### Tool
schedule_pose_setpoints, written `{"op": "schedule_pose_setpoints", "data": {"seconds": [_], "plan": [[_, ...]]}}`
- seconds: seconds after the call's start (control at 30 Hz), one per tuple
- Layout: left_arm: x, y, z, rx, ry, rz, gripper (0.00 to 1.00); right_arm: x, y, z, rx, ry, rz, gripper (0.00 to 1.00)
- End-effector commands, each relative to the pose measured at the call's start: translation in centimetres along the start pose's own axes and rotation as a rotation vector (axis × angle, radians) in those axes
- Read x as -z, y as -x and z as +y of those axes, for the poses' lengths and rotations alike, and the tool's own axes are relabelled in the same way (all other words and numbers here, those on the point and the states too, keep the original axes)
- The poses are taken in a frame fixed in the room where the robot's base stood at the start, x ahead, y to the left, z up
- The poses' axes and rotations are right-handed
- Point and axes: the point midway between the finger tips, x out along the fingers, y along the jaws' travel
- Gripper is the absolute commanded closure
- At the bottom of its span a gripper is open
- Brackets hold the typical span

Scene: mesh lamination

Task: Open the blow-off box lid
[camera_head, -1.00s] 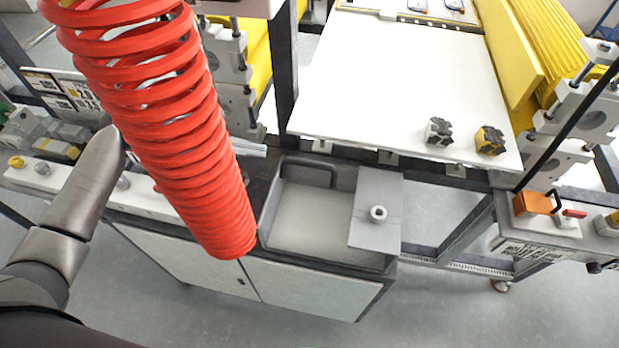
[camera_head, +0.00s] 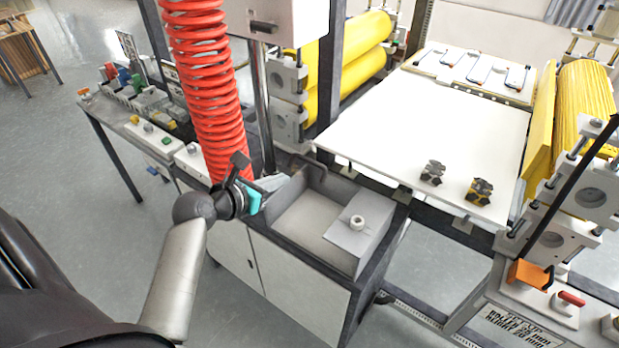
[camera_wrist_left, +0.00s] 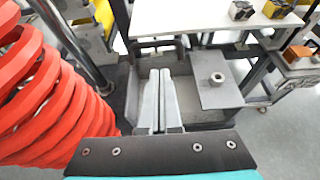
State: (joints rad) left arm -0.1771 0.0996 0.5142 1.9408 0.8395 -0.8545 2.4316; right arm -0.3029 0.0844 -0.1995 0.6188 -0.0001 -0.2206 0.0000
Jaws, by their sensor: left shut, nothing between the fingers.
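The blow-off box (camera_head: 284,236) is a grey open-topped bin on the cabinet. Its grey lid plate (camera_head: 345,243) covers the right part and has a pale round knob (camera_head: 357,223); the left part is uncovered. In the left wrist view the lid (camera_wrist_left: 225,96) and knob (camera_wrist_left: 217,79) lie right of the fingers. My left gripper (camera_head: 280,181) is shut and empty near the box's left edge, apart from the knob. In the left wrist view its fingertips (camera_wrist_left: 161,73) are together in front of the box's open part. My right gripper is not in view.
A red coiled hose (camera_head: 212,90) hangs close beside my left gripper. A dark handle (camera_head: 312,162) rises at the box's back. A white table (camera_head: 430,125) with two small blocks and yellow rollers (camera_head: 365,52) stand behind. Floor is clear in front.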

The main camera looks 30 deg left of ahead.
Motion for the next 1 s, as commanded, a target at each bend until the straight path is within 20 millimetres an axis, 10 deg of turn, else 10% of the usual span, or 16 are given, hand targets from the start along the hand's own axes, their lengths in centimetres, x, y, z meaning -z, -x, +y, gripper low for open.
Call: {"op": "schedule_pose_setpoints", "data": {"seconds": [0.5, 1.0], "plan": [[0.0, -7.6, -0.1, 0.004, -0.004, 0.001, 1.0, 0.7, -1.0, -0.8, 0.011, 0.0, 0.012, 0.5], [0.0, -9.6, -0.1, 0.004, -0.004, 0.001, 1.0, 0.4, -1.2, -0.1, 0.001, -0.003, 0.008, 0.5]]}}
